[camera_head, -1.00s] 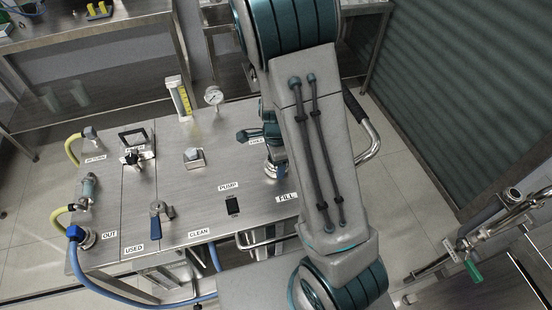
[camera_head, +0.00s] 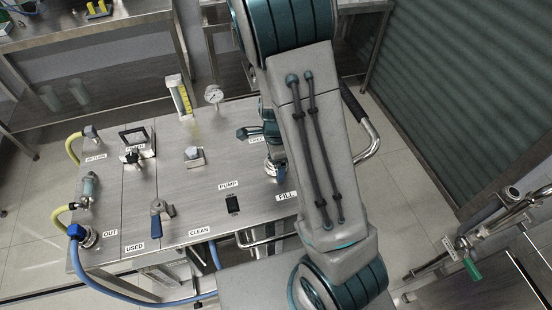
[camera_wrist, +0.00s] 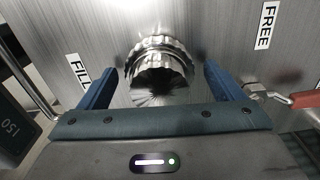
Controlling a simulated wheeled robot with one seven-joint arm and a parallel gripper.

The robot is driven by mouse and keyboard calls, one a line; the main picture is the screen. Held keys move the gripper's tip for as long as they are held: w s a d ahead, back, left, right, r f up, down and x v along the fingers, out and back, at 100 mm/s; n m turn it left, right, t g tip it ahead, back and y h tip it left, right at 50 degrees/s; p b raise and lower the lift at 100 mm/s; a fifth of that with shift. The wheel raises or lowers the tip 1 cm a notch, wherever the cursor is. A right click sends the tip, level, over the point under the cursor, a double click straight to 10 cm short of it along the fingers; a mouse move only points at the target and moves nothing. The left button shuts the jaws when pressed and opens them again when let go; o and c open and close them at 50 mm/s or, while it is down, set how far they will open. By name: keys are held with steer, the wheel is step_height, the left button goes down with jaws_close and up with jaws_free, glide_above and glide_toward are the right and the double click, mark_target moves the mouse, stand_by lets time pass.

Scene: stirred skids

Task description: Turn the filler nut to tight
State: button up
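The filler nut (camera_wrist: 158,62) is a shiny ribbed metal ring on the brushed steel top, seen in the wrist view between the FILL label (camera_wrist: 78,72) and the FREE label (camera_wrist: 267,24). My gripper (camera_wrist: 160,76) is open, with one blue finger on each side of the nut. A gap shows between each finger and the nut, so I see no grip on it. In the head view my arm covers much of this corner, and the gripper's fingertips cannot be made out there. The FILL label (camera_head: 286,196) shows beside my arm.
A red-handled valve (camera_wrist: 304,99) sits right of the nut. On the skid top stand a pressure gauge (camera_head: 213,95), a yellow level gauge (camera_head: 180,98), a blue-handled valve (camera_head: 157,220) and the pump switch (camera_head: 233,208). A curved metal rail (camera_head: 370,140) lies right of my arm.

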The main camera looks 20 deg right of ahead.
step_height(320, 180, up, 14)
steer(key=p, duration=0.1)
steer(key=shift+p, duration=0.35)
stand_by(0.5)
steer(key=s+r+n+t, duration=0.3)
steer(key=s+r+n, duration=0.7)
steer(key=s+n, duration=0.4)
steer(key=n, duration=0.4)
steer(key=shift+r, duration=0.25)
steer(key=shift+s, duration=0.1)
